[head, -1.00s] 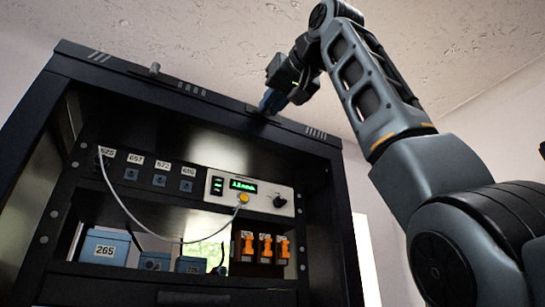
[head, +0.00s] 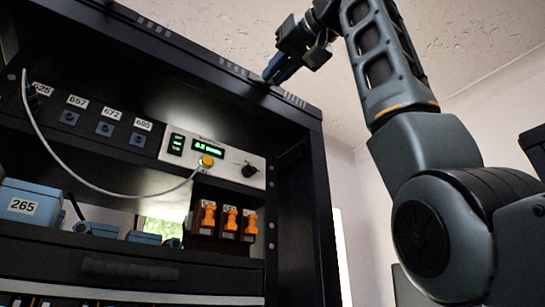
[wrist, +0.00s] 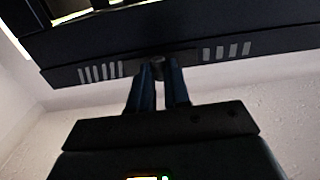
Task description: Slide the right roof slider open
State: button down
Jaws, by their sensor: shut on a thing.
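The black cabinet (head: 306,160) fills the left and middle of the head view. Its top front edge carries the roof slider strip (head: 230,72) with pale vent slots. My gripper (head: 269,78) is at the right part of that top edge, with its blue fingertips on a small knob. In the wrist view, my two blue fingers (wrist: 158,72) are closed around the small dark knob (wrist: 157,62), between two groups of vent slots on the roof edge (wrist: 190,58). The fingers hide most of the knob.
Inside the cabinet are a panel with a green display (head: 208,148), orange switches (head: 229,220), a blue box labelled 265 (head: 28,206) and a hanging grey cable (head: 88,186). A drawer front (head: 130,270) is below. Open room lies right of the cabinet.

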jog(key=shift+w+d+r, duration=0.1)
jog(key=shift+d, duration=0.05)
jog(key=c, duration=1.1)
grip_release()
jog(key=shift+d, duration=0.1)
jog(key=b+v, duration=0.2)
jog(key=v, duration=0.5)
jog(key=shift+s+d, duration=0.2)
jog(key=shift+s, duration=0.15)
